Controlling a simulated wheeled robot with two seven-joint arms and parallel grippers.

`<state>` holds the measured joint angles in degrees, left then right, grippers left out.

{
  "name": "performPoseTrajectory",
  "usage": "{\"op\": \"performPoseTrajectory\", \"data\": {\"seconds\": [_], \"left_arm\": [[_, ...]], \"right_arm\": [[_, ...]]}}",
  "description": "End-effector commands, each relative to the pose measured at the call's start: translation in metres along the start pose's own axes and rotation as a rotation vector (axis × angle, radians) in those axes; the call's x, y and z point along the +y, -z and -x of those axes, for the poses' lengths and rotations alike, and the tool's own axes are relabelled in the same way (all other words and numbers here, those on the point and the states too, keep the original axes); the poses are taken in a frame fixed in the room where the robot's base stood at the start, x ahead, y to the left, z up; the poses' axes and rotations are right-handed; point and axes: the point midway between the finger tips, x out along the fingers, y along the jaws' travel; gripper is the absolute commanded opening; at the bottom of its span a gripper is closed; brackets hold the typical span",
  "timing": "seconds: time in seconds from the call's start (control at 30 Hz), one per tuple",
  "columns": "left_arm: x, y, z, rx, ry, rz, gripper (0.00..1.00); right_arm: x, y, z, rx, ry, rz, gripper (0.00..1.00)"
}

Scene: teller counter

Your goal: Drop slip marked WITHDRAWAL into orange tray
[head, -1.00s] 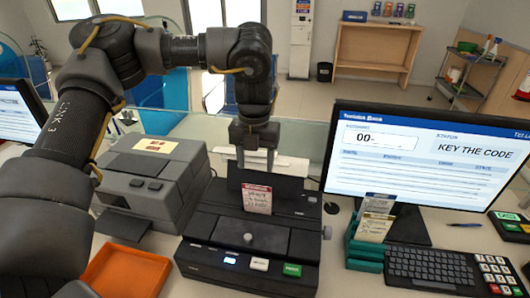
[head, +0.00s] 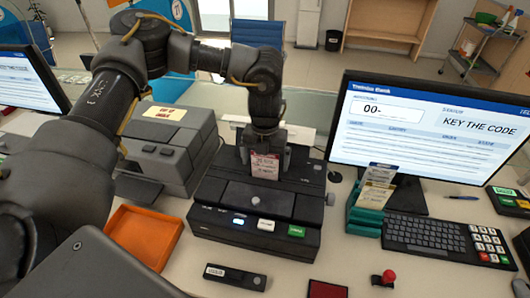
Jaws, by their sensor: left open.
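A slip with a red header (head: 264,167) stands upright in the black slip printer (head: 242,206) at centre; its print is too small to read for certain. My left gripper (head: 264,151) is open, with its fingertips down at the slip's top edge. I cannot tell whether the fingers touch it. The orange tray (head: 122,254) lies on the counter, left of the printer and nearer to me, and the part in view is empty. My right gripper is out of view.
A grey machine (head: 166,150) stands left of the printer. A green rack with slips (head: 366,214), a monitor (head: 425,135) and a keyboard (head: 424,236) are to the right. A stapler-like black block (head: 235,277), a red pad (head: 327,289) and a red-knobbed stamp (head: 385,277) lie in front.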

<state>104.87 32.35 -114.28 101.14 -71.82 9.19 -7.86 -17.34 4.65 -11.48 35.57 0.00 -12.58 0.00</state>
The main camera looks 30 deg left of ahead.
Motion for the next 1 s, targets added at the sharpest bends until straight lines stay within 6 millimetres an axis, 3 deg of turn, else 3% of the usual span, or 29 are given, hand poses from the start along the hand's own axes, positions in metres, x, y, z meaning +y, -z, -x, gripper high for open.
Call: {"op": "performPoseTrajectory", "data": {"seconds": [0.2,0.53,0.57,0.67,1.0], "left_arm": [[0.000,0.000,0.000,0.000,0.000,0.000,0.97],[0.000,0.000,0.000,0.000,0.001,0.000,0.54],[0.000,0.000,0.000,0.000,0.001,0.000,0.70],[0.000,0.000,0.000,0.000,0.001,0.000,0.57],[0.000,0.000,0.013,0.000,0.002,0.000,0.57]], "right_arm": [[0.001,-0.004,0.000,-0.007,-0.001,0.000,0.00],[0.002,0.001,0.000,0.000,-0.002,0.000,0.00],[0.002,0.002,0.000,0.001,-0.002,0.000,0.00],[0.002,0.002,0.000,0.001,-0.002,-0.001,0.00],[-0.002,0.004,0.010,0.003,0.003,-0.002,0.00]]}}
